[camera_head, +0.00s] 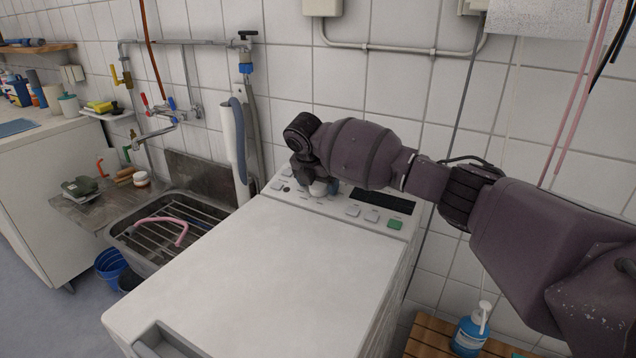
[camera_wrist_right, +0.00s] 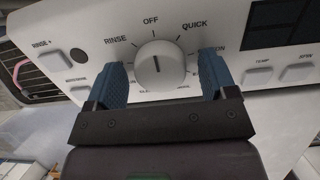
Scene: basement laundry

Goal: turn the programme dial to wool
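The white programme dial (camera_wrist_right: 160,66) is on the washer's white control panel. Around it I read RINSE, OFF and QUICK; a label at right, ending in "ON", is partly covered, and labels below are mostly hidden. I cannot read WOOL. A dark line on the dial stands roughly vertical in the wrist view. My right gripper (camera_wrist_right: 163,76) is open, its blue fingers on either side of the dial with gaps between. In the head view my right gripper (camera_head: 317,182) is at the panel, mostly hiding the dial. My left gripper is not in view.
The washer's top (camera_head: 235,265) is clear. Beside the dial are a RINSE+ button (camera_wrist_right: 46,61), TEMP button (camera_wrist_right: 259,75), SPIN button (camera_wrist_right: 299,73) and a dark display (camera_head: 383,201). A sink (camera_head: 165,225) stands left; a blue bottle (camera_head: 470,332) stands on a wooden slatted surface at lower right.

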